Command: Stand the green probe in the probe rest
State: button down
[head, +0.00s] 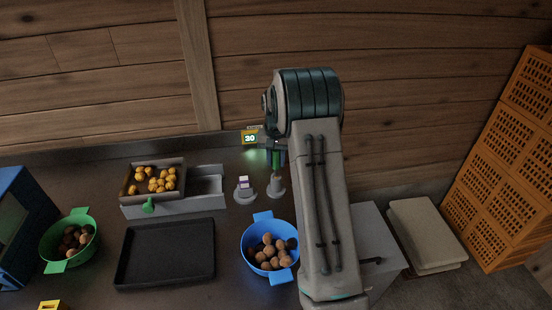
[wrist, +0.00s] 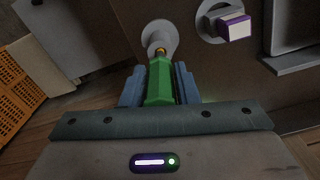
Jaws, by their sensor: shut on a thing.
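The green probe (head: 276,158) is upright in my gripper (head: 277,150), at the back of the counter. In the wrist view the green probe (wrist: 160,80) sits between the two blue-grey fingers of my gripper (wrist: 160,88), which are shut on it. Its brass-coloured tip points down at the round grey probe rest (wrist: 158,28). In the head view the probe rest (head: 276,190) is right below the probe. I cannot tell whether the tip is inside the rest or just above it.
A similar grey holder (head: 244,197) with a purple-and-white block stands just left. A blue bowl (head: 254,243) of chestnuts is in front. A tray of yellow chestnuts (head: 125,190), a black tray (head: 165,272) and a green bowl (head: 52,247) are left. A small display (head: 250,138) reads 20.

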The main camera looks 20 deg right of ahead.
aim_at(276, 169)
jog(key=shift+f+b, duration=1.4)
jog(key=shift+f, duration=0.85)
jog(key=c, duration=1)
grip_release()
jog(key=shift+c, duration=0.2)
notch_tip(276, 169, up, 14)
jog(key=shift+f+b, duration=0.1)
jog(key=shift+b, duration=0.5)
